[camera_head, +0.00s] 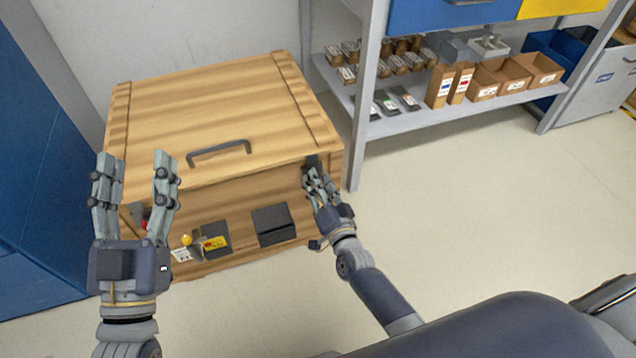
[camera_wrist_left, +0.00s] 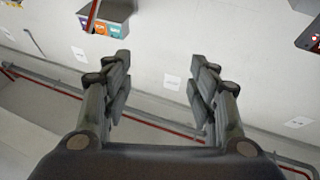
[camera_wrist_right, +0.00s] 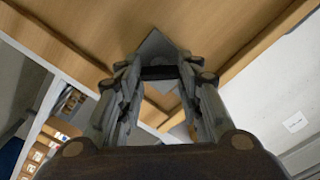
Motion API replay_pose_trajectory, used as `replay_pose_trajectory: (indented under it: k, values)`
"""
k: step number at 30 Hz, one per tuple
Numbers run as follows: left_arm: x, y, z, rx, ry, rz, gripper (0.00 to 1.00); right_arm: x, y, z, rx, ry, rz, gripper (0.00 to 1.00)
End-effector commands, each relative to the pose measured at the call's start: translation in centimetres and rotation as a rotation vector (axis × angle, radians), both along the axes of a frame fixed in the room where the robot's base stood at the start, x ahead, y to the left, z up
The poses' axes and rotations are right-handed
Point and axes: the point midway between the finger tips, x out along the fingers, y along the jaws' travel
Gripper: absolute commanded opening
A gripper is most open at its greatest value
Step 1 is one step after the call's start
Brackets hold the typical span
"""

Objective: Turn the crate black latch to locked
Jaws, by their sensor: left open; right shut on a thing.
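The wooden crate (camera_head: 215,110) stands on the floor against the wall, its lid down, with a dark handle (camera_head: 219,150) near the front edge. The black latch (camera_head: 311,160) is at the crate's front right, just under the lid edge. My right gripper (camera_head: 314,178) is shut on the latch and hides most of it. In the right wrist view the latch (camera_wrist_right: 157,50) is a dark shape between the fingertips (camera_wrist_right: 158,72), close to the wood. My left gripper (camera_head: 137,165) is open and empty, raised in front of the crate's left side, fingers pointing up. The left wrist view shows only wall between its fingers (camera_wrist_left: 158,68).
A blue cabinet (camera_head: 35,150) stands at the left. A metal shelf (camera_head: 440,112) with cartons is behind right. The floor (camera_head: 470,200) at right is clear.

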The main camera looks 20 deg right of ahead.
Motion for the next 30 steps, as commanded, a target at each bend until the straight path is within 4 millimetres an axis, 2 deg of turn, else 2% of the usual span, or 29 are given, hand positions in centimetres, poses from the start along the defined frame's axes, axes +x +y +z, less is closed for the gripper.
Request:
replay_pose_trajectory:
  k: [8,18,30]
  values:
    - [-0.4,0.0,0.7,-0.013,-0.046,-0.002,0.53,0.0,-0.1,-0.2,0.262,0.009,0.0,0.09]
    - [-2.0,0.1,3.1,-0.053,-0.188,-0.011,0.53,0.0,-0.1,-0.3,0.542,0.019,0.0,0.09]
    - [-3.4,0.3,4.8,-0.085,-0.295,-0.016,0.53,0.0,-0.2,-0.3,0.714,0.025,-0.001,0.09]
